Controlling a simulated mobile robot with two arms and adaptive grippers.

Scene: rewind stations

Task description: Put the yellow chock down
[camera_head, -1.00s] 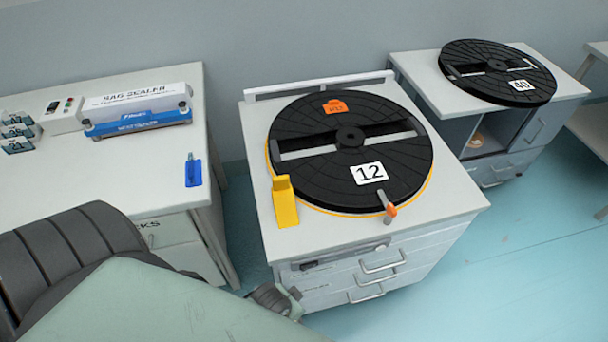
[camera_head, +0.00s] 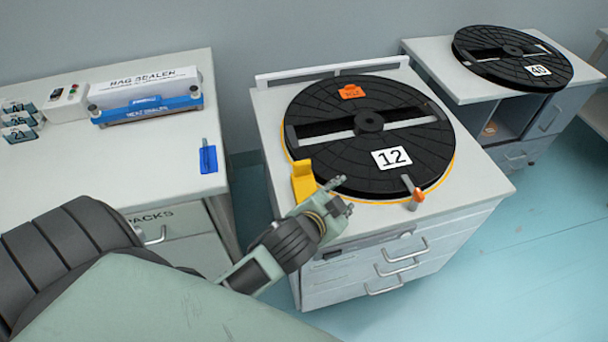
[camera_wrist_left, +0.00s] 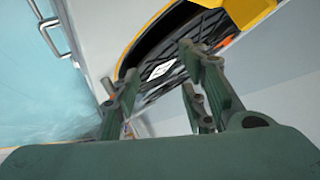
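The yellow chock (camera_head: 303,181) stands on the cabinet top at the left edge of the black turntable disc marked 12 (camera_head: 340,108). Its lower part is close to my gripper. My left gripper (camera_head: 341,197) is over the front left of this cabinet, to the right of the chock. In the left wrist view my left gripper (camera_wrist_left: 158,70) has its fingers apart with nothing between them. The chock (camera_wrist_left: 245,10) shows there at the top right, beyond the fingers. I cannot tell whether a finger touches it. My right gripper is not in view.
The cabinet (camera_head: 468,188) carries an orange tag (camera_head: 352,92) on the disc and an orange-tipped lever (camera_head: 414,195) at its front. A bag sealer (camera_head: 145,98) and a blue clipped item (camera_head: 208,157) are on the left table. A disc marked 40 (camera_head: 512,58) sits at the right.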

